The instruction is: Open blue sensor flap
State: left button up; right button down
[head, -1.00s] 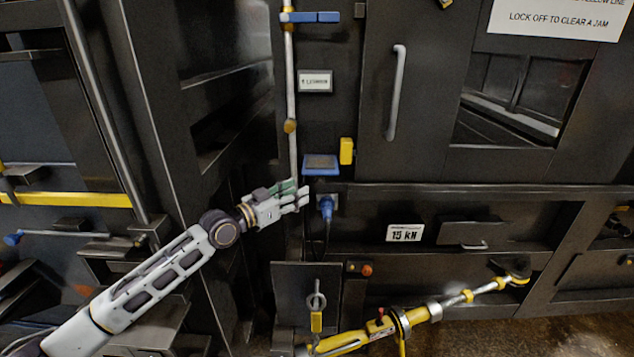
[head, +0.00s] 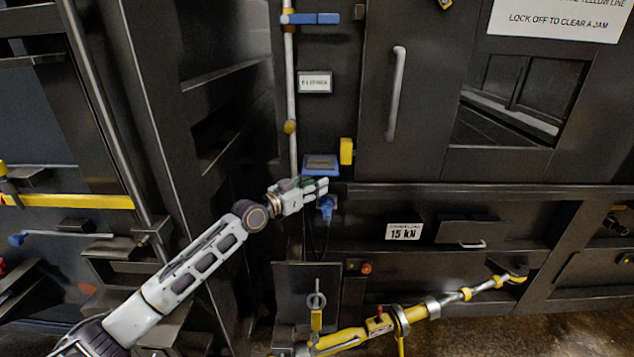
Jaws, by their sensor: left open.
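The blue sensor flap (head: 321,164) is a small blue plate on the dark machine front, near the middle of the head view. It looks closed. My left gripper (head: 322,189) is just below the flap's lower edge, with its fingers pointing right. It is open, and I see nothing held in it. Its fingers overlap the area between the flap and a blue plug with a cable (head: 327,207). I cannot tell whether they touch the flap. My right gripper is not in view.
A yellow block (head: 346,151) sits right of the flap. A vertical pipe (head: 290,90) with a blue lever (head: 315,18) runs above. A door with a grey handle (head: 396,92) is to the right. A yellow tool-like arm (head: 380,325) lies low in front.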

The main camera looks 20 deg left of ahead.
pick_arm(q)
jog(key=shift+w+d, duration=0.35)
jog(key=shift+w, duration=0.2)
grip_shut()
